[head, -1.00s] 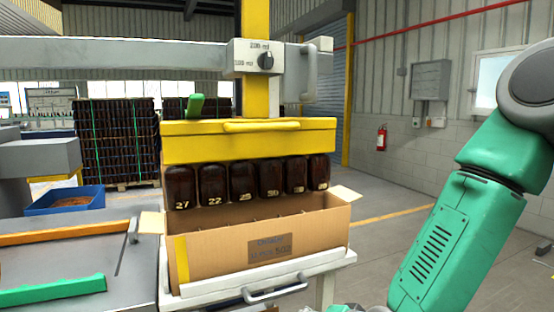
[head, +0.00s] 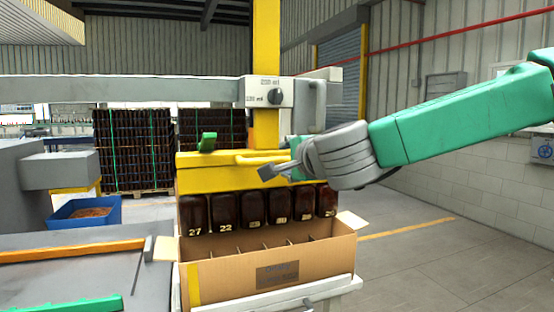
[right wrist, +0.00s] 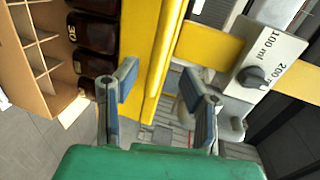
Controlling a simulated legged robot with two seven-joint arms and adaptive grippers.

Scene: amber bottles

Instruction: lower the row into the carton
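A row of dark amber bottles (head: 252,208) hangs from a yellow lifting head (head: 215,173). The bottles are upright, with pale numbers such as 27 and 22. Below them stands an open cardboard carton (head: 225,282) with dividers; the bottle bottoms are near its back rim. My right gripper (head: 270,172) is in front of the head, by the yellow handle bar (head: 245,157). In the right wrist view its fingers (right wrist: 162,80) are spread, with the yellow bar (right wrist: 168,50) ahead between them; contact is not visible. My left gripper is out of view.
A grey beam with a dial (head: 275,96) and a yellow post (head: 266,40) stand above the head. A green lever (head: 208,142) sits on the head's left. A blue bin (head: 85,212) is at left. Floor at right is clear.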

